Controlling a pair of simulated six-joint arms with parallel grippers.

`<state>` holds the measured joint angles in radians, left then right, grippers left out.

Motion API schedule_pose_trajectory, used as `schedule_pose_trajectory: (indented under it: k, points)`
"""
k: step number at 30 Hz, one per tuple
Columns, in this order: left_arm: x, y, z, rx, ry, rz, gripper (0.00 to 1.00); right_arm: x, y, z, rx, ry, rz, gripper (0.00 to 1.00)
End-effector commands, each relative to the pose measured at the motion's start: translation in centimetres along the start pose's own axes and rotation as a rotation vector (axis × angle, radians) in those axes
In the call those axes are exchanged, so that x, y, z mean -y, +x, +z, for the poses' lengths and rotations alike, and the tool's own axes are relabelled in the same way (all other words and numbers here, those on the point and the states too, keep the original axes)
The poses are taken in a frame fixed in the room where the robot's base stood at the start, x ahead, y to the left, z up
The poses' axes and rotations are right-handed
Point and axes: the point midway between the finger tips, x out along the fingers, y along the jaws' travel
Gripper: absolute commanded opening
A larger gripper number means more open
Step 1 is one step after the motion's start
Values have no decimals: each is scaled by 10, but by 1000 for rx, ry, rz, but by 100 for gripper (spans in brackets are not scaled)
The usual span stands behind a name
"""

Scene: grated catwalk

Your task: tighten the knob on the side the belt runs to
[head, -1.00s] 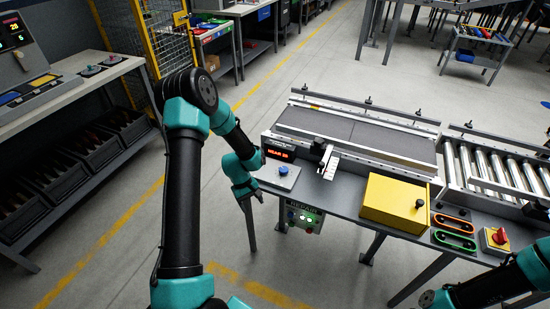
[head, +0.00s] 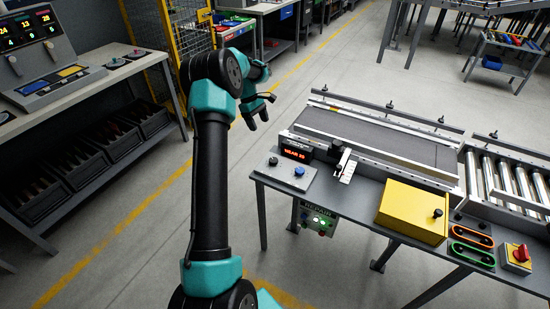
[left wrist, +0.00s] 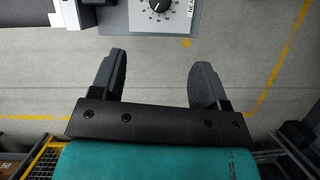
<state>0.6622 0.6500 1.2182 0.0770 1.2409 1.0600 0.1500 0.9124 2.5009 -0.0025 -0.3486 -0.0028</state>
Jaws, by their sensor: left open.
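In the head view the dark belt (head: 375,135) lies between pale rails on the conveyor. A grey panel (head: 283,178) at its near left corner carries a black knob (head: 273,161) and a blue knob (head: 299,171). A display (head: 297,151) with orange text starting "NEAR" stands behind them; its digits are hard to read. My left gripper (head: 258,112) is open and empty, in the air left of the conveyor's end. In the left wrist view a black dial knob (left wrist: 160,5) on a grey plate is cut by the top edge, ahead of the open fingers (left wrist: 160,75), apart from them.
A white scale bracket (head: 346,166) stands at the belt's near edge. A yellow box (head: 411,212), orange and green handles (head: 472,235) and a red switch (head: 520,254) are to the right. A bench with a console (head: 45,70) is at left. Open floor surrounds my left gripper.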

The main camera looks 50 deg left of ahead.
Motion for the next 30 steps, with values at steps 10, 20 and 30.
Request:
schedule_pose_trajectory:
  k: [10,20,30]
  points:
    - [0,12,0,0,2,-1,69,0,0,0,0,0,0,43]
    - [0,62,1,2,2,-3,69,0,0,0,0,0,0,43]
    - [0,120,1,1,2,-2,69,0,0,0,0,0,0,43]
